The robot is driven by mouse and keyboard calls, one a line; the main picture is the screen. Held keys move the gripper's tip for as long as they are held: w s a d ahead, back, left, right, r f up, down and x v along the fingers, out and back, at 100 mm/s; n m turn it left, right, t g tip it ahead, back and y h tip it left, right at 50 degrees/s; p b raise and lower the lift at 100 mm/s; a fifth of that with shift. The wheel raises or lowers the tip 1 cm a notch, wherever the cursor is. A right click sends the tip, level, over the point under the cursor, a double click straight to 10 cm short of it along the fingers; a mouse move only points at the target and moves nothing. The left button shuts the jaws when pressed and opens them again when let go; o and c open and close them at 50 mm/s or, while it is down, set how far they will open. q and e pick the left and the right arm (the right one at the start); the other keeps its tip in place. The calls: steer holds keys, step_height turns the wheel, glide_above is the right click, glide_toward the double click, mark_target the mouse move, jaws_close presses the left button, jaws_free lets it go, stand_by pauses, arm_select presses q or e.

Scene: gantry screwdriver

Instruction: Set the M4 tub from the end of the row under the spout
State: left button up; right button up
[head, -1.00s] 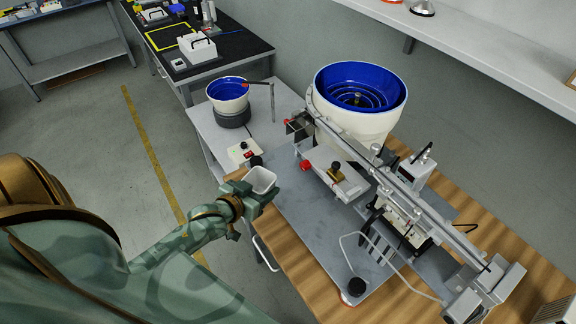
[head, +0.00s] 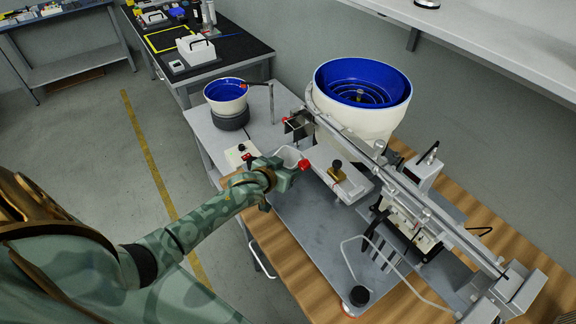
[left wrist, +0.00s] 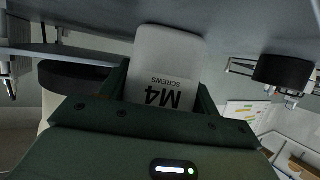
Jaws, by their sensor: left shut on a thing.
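My left gripper (head: 280,172) is shut on a small white tub (head: 290,157) and holds it over the near left part of the grey machine plate. In the left wrist view the tub (left wrist: 165,65) sits between the fingers, and its label reads "M4 SCREWS", upside down in the picture. A small bowl feeder (head: 228,92), blue inside, stands behind and left of the tub. A thin arm with a downward end (head: 271,100), perhaps the spout, reaches right from its rim. The tub is nearer to me than this arm and apart from it. My right gripper is not in view.
A large blue-lined bowl feeder (head: 362,90) and the gantry rail (head: 385,172) stand right of the tub. A red knob (head: 304,164) shows close by the tub's right. A white control box (head: 240,154) lies to its left. The grey plate (head: 310,220) in front is mostly clear.

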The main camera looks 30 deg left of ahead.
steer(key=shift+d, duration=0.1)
arm_select(q)
steer(key=o, duration=0.9)
steer(key=shift+o, duration=0.2)
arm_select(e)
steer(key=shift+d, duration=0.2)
arm_select(q)
steer(key=shift+r, duration=0.15)
steer(key=p+v, duration=0.4)
steer(key=v, duration=0.7)
steer(key=shift+s, duration=0.1)
steer(key=shift+s+r, duration=0.2)
steer(key=shift+s, duration=0.25)
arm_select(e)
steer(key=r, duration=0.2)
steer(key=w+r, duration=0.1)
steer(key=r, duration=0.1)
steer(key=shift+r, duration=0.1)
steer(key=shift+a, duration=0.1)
